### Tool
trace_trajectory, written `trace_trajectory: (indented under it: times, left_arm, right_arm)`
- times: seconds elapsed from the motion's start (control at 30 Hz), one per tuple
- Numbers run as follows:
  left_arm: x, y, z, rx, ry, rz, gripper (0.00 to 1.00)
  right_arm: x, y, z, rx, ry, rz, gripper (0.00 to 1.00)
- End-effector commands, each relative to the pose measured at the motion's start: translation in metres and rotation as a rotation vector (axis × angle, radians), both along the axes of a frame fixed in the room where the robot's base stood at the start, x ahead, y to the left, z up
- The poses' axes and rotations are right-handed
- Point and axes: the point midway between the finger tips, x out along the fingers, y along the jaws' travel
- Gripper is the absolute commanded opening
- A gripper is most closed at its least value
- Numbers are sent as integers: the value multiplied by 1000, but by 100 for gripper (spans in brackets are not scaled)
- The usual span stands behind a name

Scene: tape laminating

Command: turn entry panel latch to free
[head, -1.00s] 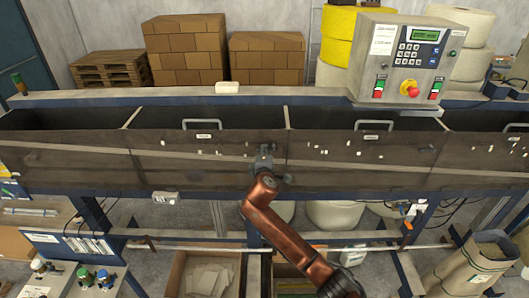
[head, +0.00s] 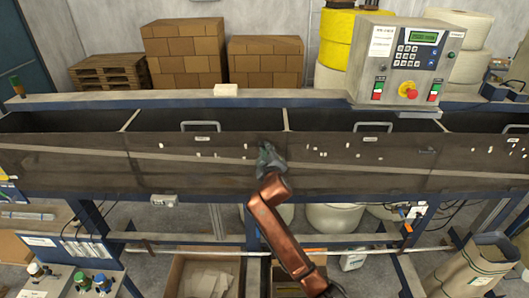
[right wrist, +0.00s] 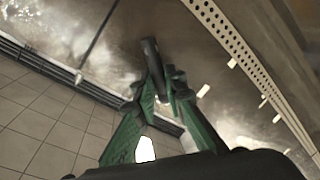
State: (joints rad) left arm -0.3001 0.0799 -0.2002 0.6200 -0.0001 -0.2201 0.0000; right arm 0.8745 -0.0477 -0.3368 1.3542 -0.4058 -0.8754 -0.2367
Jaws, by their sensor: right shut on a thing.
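The front panel (head: 190,172) is a dark, worn plate with a handle (head: 200,126) and a label too small to read. My right gripper (head: 267,156) is at this panel's right end, near the seam. In the right wrist view, its green fingers (right wrist: 163,88) are closed around a dark bar-like piece (right wrist: 152,58), which appears to be the panel's latch. The gripper hides the latch in the head view, so its angle there cannot be seen. My left gripper is not in view.
A neighbouring panel (head: 355,170) to the right has its own dark latch (head: 427,151). A control box (head: 405,62) with a red button stands above at the right. Boxes (head: 200,270) lie below the machine. A switch box (head: 164,200) hangs under the left panel.

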Motion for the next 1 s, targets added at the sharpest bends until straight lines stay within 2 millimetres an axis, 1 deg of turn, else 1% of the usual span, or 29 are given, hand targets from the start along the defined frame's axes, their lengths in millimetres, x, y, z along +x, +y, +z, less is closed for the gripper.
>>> trace_trajectory:
  times: [0.1,0.6,0.8,1.0]
  left_arm:
    - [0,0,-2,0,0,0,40]
    - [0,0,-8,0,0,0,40]
    - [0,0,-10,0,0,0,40]
    - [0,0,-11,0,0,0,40]
  right_arm:
    - [0,-3,1,115,3,-1,0]
    - [0,-19,9,581,4,-1,0]
    - [0,-24,10,731,2,-1,0]
    - [0,-28,10,836,4,-1,0]
